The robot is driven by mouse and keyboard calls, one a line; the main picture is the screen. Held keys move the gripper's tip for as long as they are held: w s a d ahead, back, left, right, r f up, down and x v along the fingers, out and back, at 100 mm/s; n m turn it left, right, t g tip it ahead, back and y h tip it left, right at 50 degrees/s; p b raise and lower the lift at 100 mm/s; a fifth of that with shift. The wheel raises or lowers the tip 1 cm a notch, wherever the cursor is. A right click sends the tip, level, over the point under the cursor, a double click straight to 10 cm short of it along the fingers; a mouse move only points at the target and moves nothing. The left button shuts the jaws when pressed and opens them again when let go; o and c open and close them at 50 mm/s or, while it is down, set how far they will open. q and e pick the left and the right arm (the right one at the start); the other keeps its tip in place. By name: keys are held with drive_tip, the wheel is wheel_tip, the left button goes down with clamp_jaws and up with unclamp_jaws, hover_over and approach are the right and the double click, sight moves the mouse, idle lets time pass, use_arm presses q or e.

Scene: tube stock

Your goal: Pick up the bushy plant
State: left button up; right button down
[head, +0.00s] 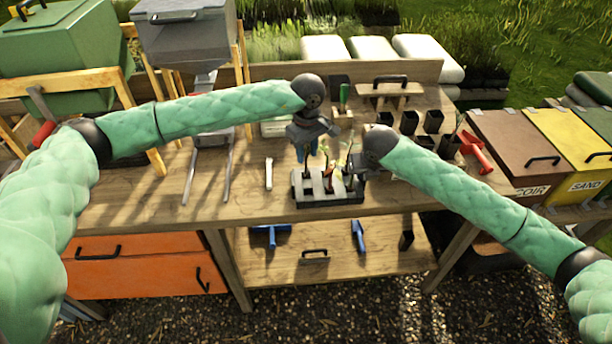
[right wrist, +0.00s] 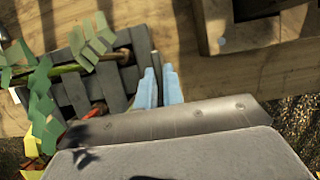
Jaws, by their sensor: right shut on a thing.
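A dark grey slotted tray (head: 328,199) stands on the workbench with several small plants in it. The plants are small and partly hidden by my grippers in the head view. The right wrist view shows green leaves (right wrist: 40,88) and a leafy stem (right wrist: 70,68) lying over the tray's slots (right wrist: 75,95). My right gripper (right wrist: 158,75) has its pale blue fingers close together at the tray's edge and seems shut on its end wall. My left gripper (head: 304,153) points down over the tray's left part, above the plants; its finger gap is unclear.
Several black pots (head: 409,122) and a red tool (head: 476,151) are on the bench at right. A white tool (head: 268,173) lies left of the tray. The bench front left is clear.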

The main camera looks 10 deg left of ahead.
sight(306, 173)
use_arm(q)
wheel_tip(306, 173, down, 4)
drive_tip(key=shift+a+f, duration=0.15)
drive_tip(key=shift+f, duration=0.05)
drive_tip(key=shift+c, duration=0.4)
clamp_jaws()
drive_tip(key=shift+r, duration=0.1)
wheel_tip(306, 173, up, 10)
drive_tip(key=shift+f, duration=0.1)
use_arm(e)
drive_tip(key=c, duration=1.5)
unclamp_jaws()
